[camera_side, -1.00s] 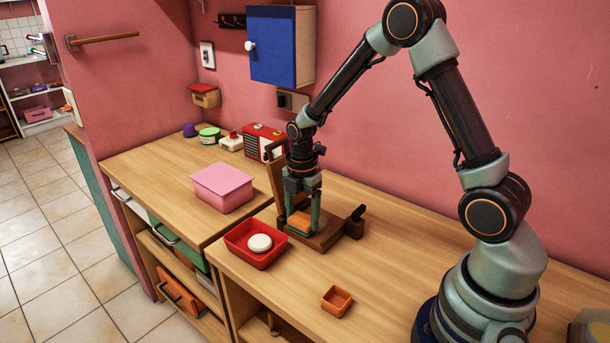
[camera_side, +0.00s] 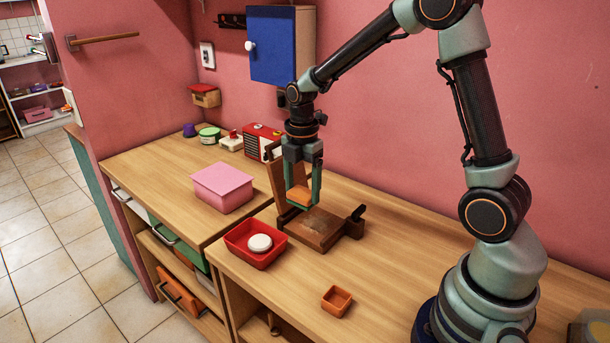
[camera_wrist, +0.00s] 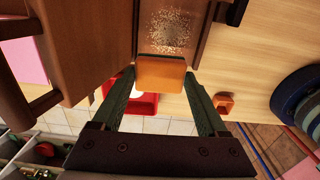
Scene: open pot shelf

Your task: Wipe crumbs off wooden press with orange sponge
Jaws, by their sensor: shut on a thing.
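My gripper (camera_side: 302,200) is shut on the orange sponge (camera_side: 299,195), holding it at the fingertips. The sponge (camera_wrist: 161,73) also shows between the two green fingers in the wrist view. The wooden press (camera_side: 318,230) lies open on the counter, its lid (camera_side: 277,178) standing up at the back left. The sponge appears raised above the press base, apart from it. A patch of pale crumbs (camera_wrist: 168,31) shows on the press plate in the wrist view, beyond the sponge. The crumbs are too small to make out in the side view.
A red tray (camera_side: 240,254) holding a round white thing (camera_side: 260,243) stands in front of the press. A small orange box (camera_side: 336,301) is nearer the counter's front. A pink box (camera_side: 222,187) stands left. The press lever (camera_side: 357,214) sticks up; the counter right of it is clear.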

